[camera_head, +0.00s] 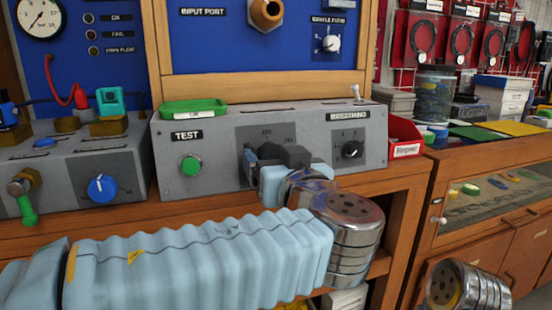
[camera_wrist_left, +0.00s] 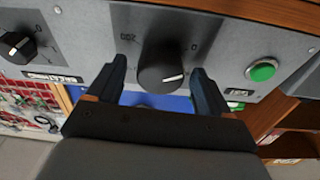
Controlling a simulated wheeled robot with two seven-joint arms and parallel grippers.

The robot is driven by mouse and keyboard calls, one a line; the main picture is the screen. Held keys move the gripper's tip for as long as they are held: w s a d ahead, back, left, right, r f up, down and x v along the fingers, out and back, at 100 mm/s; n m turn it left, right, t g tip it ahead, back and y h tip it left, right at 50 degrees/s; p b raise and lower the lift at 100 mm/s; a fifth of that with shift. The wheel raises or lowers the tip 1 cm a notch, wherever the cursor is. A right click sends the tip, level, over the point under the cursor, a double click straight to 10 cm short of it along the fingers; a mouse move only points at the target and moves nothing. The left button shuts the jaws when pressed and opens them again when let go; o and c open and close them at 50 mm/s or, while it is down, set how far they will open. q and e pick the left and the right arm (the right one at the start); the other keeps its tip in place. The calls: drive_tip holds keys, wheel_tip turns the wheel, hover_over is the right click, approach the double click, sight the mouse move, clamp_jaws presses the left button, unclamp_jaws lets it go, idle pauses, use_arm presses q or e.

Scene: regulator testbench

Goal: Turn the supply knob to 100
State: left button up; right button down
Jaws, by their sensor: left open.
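A large black knob (camera_wrist_left: 160,62) with a white pointer line sits on a dark scale plate on the grey test box (camera_head: 222,185). Its name label is not readable, so I cannot confirm that it is the supply knob. In the left wrist view its pointer line slants slightly up to the right. My left gripper (camera_head: 272,156) is at the front of this plate and mostly hides the knob in the head view. In the wrist view the open gripper (camera_wrist_left: 160,72) has one finger on each side of the knob, with visible gaps. My right gripper is not in view.
The box also bears a green TEST button (camera_head: 190,165), a smaller breathing knob (camera_head: 352,149) and a toggle switch (camera_head: 356,93). A green tray (camera_head: 194,107) lies on top. A blue knob (camera_head: 102,188) is on the left box. A red bin (camera_head: 404,137) stands at right.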

use_arm(q)
drive_tip(key=c, duration=1)
drive_tip(key=shift+c, duration=0.2)
drive_tip(key=shift+m, duration=0.3)
